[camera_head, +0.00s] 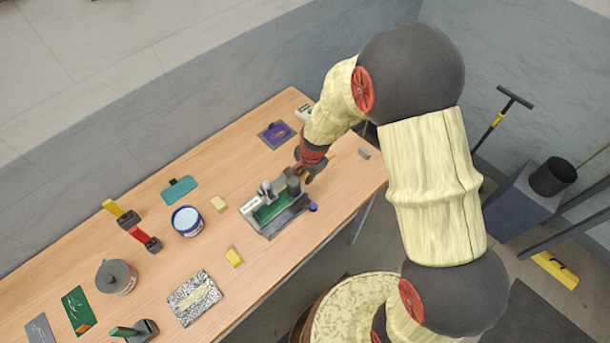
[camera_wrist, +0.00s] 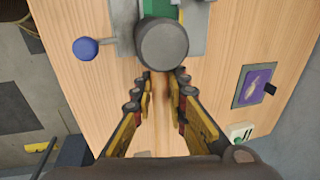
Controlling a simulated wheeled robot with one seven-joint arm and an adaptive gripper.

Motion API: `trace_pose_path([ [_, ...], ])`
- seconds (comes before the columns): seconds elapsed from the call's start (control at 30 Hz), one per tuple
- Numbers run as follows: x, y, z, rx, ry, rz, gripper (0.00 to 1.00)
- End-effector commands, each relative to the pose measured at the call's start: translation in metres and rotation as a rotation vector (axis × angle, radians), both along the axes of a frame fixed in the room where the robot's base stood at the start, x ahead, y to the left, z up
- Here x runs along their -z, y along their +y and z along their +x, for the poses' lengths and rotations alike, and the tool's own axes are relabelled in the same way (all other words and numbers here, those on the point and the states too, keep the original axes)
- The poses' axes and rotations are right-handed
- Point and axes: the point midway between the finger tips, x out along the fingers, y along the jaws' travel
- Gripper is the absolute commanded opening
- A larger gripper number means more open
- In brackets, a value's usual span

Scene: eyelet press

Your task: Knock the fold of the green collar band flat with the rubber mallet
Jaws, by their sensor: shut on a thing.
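The rubber mallet has a dark grey, round head (camera_head: 293,186), large in the wrist view (camera_wrist: 162,45). My gripper (camera_head: 305,172) is shut on its pale wooden handle; the fingers close around the handle in the wrist view (camera_wrist: 161,82). The green collar band (camera_head: 269,211) lies on the grey eyelet press (camera_head: 246,211). In the wrist view a strip of the band (camera_wrist: 160,8) shows just beyond the mallet head, which hides the rest. The head stands over the band's near right end; I cannot tell whether it touches.
A blue knob (camera_head: 313,207) sticks out at the press's side. A purple-marked card (camera_head: 277,134) lies behind. The wooden table (camera_head: 290,262) is clear in front of the press.

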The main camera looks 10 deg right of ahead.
Motion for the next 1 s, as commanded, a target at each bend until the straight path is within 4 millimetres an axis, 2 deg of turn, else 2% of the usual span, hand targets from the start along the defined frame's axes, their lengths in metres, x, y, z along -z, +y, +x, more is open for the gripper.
trace_pose_path([
  [0.33, 0.043, 0.0, 0.0, -0.001, 0.001, -0.001, 0.0],
  [0.57, 0.028, 0.0, 0.0, -0.001, 0.0, 0.0, 0.0],
  [1.0, -0.02, 0.0, 0.0, 0.0, 0.0, 0.0, 0.0],
])
